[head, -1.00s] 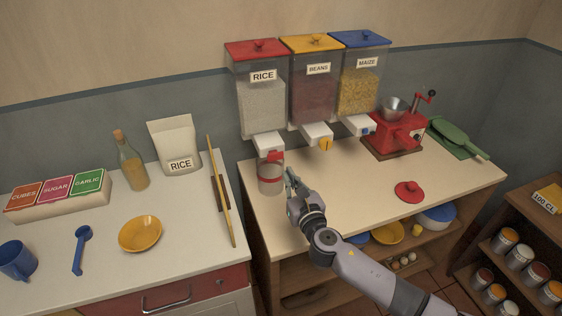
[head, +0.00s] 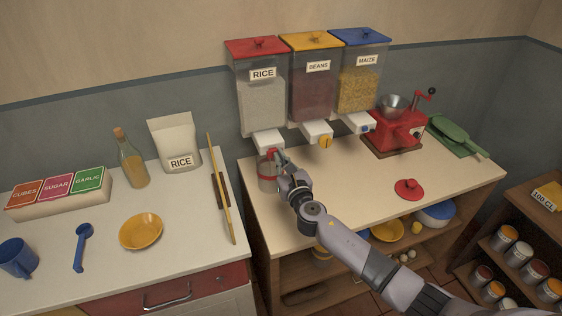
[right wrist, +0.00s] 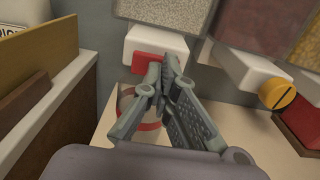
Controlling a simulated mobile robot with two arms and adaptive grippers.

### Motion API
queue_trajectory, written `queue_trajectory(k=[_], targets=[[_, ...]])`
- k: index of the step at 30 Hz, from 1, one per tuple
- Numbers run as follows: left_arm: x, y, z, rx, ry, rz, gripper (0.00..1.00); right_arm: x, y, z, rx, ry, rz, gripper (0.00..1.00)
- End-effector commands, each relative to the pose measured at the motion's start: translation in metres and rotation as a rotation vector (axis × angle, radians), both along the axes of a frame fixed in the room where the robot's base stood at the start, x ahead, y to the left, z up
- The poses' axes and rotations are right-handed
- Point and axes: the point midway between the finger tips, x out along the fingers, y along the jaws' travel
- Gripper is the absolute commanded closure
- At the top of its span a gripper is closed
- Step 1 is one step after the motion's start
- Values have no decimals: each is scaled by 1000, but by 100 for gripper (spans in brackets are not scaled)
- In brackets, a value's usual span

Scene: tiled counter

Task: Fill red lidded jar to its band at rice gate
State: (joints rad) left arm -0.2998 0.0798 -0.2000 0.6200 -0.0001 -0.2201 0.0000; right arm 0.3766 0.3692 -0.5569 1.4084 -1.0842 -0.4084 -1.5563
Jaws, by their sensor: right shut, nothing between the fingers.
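The jar (head: 266,177), clear with a red band, stands without its lid under the rice dispenser (head: 262,103). In the right wrist view the jar (right wrist: 127,104) is partly hidden behind my fingers. The red rice gate (right wrist: 150,63) sits on a white spout (right wrist: 157,40). My right gripper (head: 275,153) is shut and empty, at the front of the gate and above the jar's rim; I cannot tell whether it touches the gate. The jar's fill level is not clear. The red lid (head: 408,189) lies on the counter to the right. My left gripper is not in view.
Bean (head: 313,90) and maize (head: 358,90) dispensers hang right of the rice one. A red grinder (head: 396,135) stands at the back right. The wooden counter (head: 350,190) is clear around the lid.

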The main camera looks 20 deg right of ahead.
Motion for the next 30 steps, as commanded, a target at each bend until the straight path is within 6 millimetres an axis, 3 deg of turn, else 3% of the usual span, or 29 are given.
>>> queue_trajectory(k=[5,30], targets=[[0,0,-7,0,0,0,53,19,1,0,0,-2,0,100],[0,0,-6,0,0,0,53,20,0,5,1,-7,-1,100]])
